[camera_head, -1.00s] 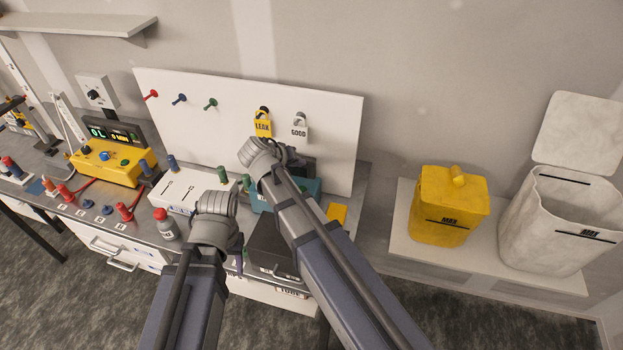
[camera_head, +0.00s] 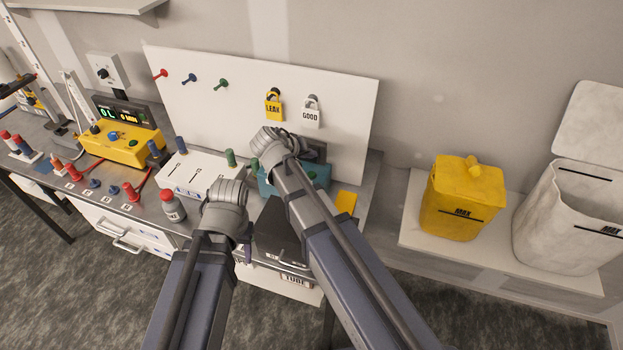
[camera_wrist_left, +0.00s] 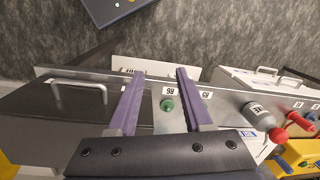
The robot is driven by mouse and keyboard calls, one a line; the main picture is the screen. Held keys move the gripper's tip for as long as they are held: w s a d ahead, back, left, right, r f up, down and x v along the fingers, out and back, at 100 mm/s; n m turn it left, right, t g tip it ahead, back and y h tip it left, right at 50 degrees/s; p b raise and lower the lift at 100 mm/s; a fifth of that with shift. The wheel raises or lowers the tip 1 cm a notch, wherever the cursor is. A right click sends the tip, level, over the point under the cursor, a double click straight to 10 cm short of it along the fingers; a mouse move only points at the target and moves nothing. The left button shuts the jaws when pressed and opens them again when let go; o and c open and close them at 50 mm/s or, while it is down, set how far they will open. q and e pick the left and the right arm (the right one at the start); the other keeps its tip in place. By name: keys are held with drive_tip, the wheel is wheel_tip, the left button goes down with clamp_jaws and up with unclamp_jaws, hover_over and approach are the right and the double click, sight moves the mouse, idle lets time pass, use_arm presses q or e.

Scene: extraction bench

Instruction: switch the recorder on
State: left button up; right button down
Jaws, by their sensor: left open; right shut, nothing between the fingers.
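No device here carries a readable recorder name. A teal unit (camera_head: 322,176) with a dark top part stands at the bench's right end, largely hidden behind my right arm; no switch on it is visible. My right gripper (camera_head: 277,144) is over this unit; it is shut, with its fingers mostly hidden. My left gripper (camera_head: 228,194) is above the bench's front, between the white box (camera_head: 200,171) and the black case (camera_head: 275,232). In the left wrist view its fingers (camera_wrist_left: 158,92) are open and empty.
A red-capped bottle (camera_head: 173,208) stands left of my left gripper. A yellow meter box (camera_head: 122,147) and several coloured plugs are further left. Padlocks (camera_head: 274,104) hang on the white back panel (camera_head: 350,105). A yellow bin (camera_head: 462,200) stands on a shelf at right.

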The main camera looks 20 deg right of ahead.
sight(310, 176)
use_arm(q)
drive_tip(key=shift+f+b, duration=2.15)
drive_tip(key=shift+f, duration=0.45)
use_arm(e)
drive_tip(key=shift+f, duration=2.65)
use_arm(q)
drive_tip(key=shift+f, duration=0.1)
use_arm(e)
drive_tip(key=shift+f, duration=0.1)
use_arm(q)
drive_tip(key=shift+f+b, duration=0.35)
drive_tip(key=shift+b, duration=0.05)
use_arm(e)
drive_tip(key=shift+f, duration=0.3)
use_arm(q)
drive_tip(key=shift+f+b, duration=0.4)
use_arm(e)
drive_tip(key=shift+f, duration=0.4)
use_arm(q)
drive_tip(key=shift+r+p, duration=0.85)
drive_tip(key=shift+r, duration=0.05)
use_arm(e)
drive_tip(key=shift+r, duration=0.85)
wheel_tip(310, 176, up, 5)
drive_tip(key=p, duration=0.5)
use_arm(q)
wheel_tip(310, 176, up, 5)
